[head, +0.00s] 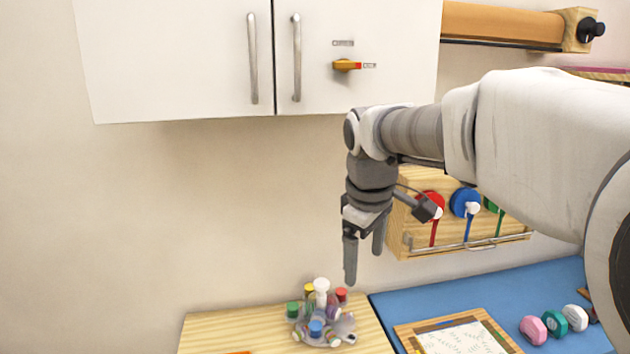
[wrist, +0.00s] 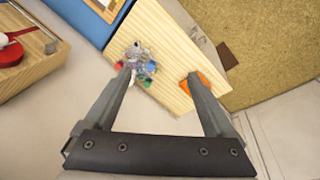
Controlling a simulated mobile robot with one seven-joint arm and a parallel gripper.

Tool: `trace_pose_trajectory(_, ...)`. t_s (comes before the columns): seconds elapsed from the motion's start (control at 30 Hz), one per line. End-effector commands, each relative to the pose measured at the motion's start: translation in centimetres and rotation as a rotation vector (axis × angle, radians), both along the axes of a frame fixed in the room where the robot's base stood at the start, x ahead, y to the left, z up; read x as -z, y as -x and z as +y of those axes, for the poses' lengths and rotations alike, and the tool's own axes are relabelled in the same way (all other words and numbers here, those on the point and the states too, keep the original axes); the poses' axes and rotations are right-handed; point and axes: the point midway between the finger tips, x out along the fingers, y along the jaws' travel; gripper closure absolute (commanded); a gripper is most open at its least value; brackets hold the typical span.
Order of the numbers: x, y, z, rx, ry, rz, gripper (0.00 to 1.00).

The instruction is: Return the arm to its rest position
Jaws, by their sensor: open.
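My gripper (head: 364,262) hangs with its fingers pointing down in the head view, in front of the wall and above the wooden board. Its two fingers stand apart with nothing between them. In the wrist view my gripper (wrist: 163,80) is open and empty, its fingers reaching over the board (wrist: 172,50). My arm comes in from the right side of the head view, bent at the wrist below the cabinet.
A cluster of small coloured bottles (head: 322,314) stands on the wooden board. A white cabinet (head: 180,60) hangs above. A wooden rack (head: 405,235) with coloured reels is behind my arm. Stamps (head: 554,322) and a framed sheet (head: 462,338) lie on a blue mat (head: 430,296).

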Motion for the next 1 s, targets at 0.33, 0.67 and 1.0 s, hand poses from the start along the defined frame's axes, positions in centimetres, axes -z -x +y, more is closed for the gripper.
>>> trace_pose_trajectory(0.33, -0.4, 10.3, -3.5, 0.389, -0.123, -0.141, 0.11)
trace_pose_trajectory(0.67, 2.8, 18.1, -5.4, 0.712, -0.285, -0.244, 0.11)
trace_pose_trajectory(1.0, 4.3, 20.1, -5.7, 0.807, -0.342, -0.266, 0.11)
